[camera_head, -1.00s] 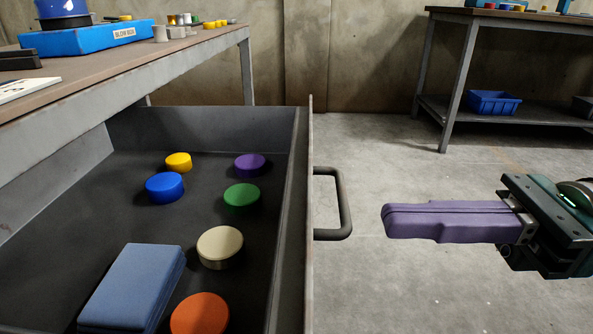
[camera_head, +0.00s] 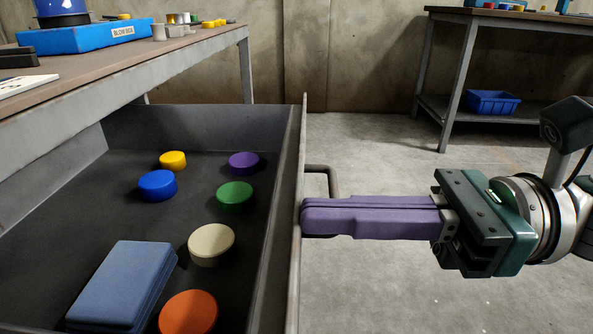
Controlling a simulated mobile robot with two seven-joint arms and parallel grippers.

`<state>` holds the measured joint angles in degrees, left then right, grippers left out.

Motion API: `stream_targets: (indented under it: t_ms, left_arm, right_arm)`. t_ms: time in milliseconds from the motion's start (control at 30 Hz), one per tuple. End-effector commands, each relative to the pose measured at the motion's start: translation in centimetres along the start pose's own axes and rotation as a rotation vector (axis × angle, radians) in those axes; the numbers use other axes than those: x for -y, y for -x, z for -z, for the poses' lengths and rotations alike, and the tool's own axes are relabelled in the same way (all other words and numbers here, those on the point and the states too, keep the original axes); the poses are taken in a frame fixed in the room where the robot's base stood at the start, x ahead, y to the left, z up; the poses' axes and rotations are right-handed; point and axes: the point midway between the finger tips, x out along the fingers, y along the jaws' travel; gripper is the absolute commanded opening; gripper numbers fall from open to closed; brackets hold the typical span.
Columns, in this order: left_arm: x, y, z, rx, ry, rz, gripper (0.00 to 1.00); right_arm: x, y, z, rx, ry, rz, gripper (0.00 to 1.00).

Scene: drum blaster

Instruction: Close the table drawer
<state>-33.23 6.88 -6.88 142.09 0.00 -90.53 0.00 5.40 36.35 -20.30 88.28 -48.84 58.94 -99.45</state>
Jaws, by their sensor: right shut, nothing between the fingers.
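The table drawer (camera_head: 284,190) is pulled out from under the table (camera_head: 190,62) at the left. Its front panel faces right and carries a dark handle (camera_head: 333,180). My right gripper (camera_head: 304,217) comes in from the right with its purple fingers shut and nothing between them. Its fingertips are at the outer face of the drawer front, in front of the handle, and appear to touch the panel. The fingers hide the near part of the handle. My left gripper is not in view.
Inside the drawer lie several coloured discs, such as a green one (camera_head: 235,196) and an orange one (camera_head: 188,312), and a blue block (camera_head: 123,287). A second table (camera_head: 448,90) with a blue bin (camera_head: 491,102) stands at the back right. The floor between is clear.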

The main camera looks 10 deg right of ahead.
Motion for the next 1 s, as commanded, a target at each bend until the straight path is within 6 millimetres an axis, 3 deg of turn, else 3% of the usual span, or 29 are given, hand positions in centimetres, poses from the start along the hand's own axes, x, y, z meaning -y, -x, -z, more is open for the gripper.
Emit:
stream_targets:
  t_ms: [267,700,1000]
  left_arm:
    - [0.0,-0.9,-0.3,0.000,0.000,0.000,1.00]
    - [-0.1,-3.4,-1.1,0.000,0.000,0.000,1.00]
    - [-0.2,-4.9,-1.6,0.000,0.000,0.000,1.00]
  right_arm:
    - [-0.1,-5.5,0.0,0.007,0.002,-0.004,0.00]
    - [-0.1,-17.1,0.2,0.005,0.003,-0.004,0.00]
    - [-0.1,-22.2,0.1,0.001,0.001,-0.002,0.00]
